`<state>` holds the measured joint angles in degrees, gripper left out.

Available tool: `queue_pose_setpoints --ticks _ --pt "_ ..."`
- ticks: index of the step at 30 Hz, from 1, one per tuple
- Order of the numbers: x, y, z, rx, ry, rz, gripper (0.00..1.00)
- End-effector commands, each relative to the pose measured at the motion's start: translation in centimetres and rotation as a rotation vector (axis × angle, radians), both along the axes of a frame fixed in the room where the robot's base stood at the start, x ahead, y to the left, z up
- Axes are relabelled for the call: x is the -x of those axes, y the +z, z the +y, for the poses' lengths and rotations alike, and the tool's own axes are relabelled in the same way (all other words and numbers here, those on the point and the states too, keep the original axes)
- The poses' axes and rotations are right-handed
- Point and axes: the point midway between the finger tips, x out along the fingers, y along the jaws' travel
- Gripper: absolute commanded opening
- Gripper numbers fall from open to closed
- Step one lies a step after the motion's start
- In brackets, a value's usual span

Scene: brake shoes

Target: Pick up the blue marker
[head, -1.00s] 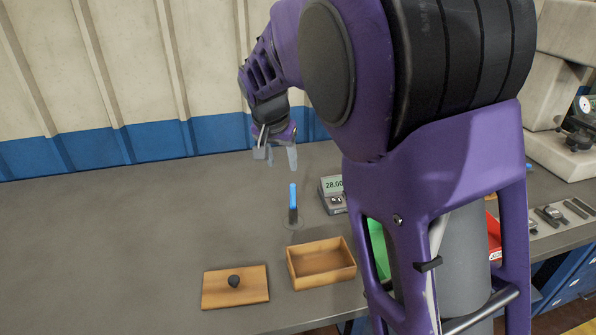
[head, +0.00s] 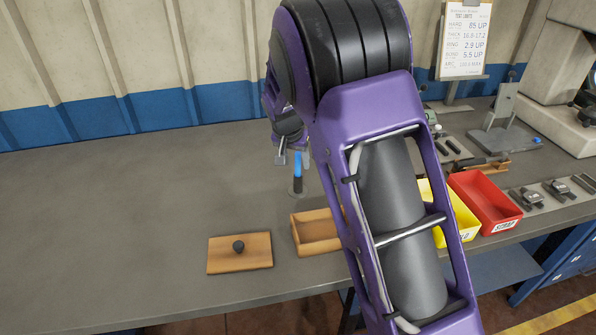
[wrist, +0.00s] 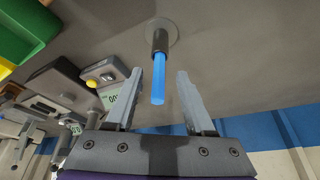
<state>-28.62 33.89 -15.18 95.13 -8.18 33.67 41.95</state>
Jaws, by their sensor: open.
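The blue marker (head: 298,164) stands upright on the table, its dark lower part in a small round base. In the wrist view the marker (wrist: 158,88) points toward me from its pale disc base (wrist: 172,28). My gripper (wrist: 159,74) is open, with one finger on each side of the marker in that view and a gap to each. The marker's blue end lies between the fingers, which hold nothing. In the head view my gripper (head: 290,158) is at the marker's upper end, partly hidden by my arm.
An open wooden box (head: 316,246) and a wooden lid with a dark knob (head: 240,263) lie in front. Red (head: 486,201) and yellow (head: 462,222) bins stand to the right. A green bin (wrist: 22,30) shows in the wrist view. The table's left side is clear.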

Motion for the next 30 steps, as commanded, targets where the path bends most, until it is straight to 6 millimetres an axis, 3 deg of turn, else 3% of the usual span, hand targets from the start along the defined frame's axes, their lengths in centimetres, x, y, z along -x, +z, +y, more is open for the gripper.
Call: queue_pose_setpoints --ticks 6,15,24,30 --pt "-1.2 -2.8 -0.6 0.001 -0.001 0.002 0.54" --pt "-1.4 -3.2 -0.6 0.001 0.001 0.001 0.54" --pt "-1.4 -3.2 -0.6 0.001 0.001 0.001 0.00" --pt "-1.4 -3.1 -0.6 0.001 0.001 0.000 0.00"
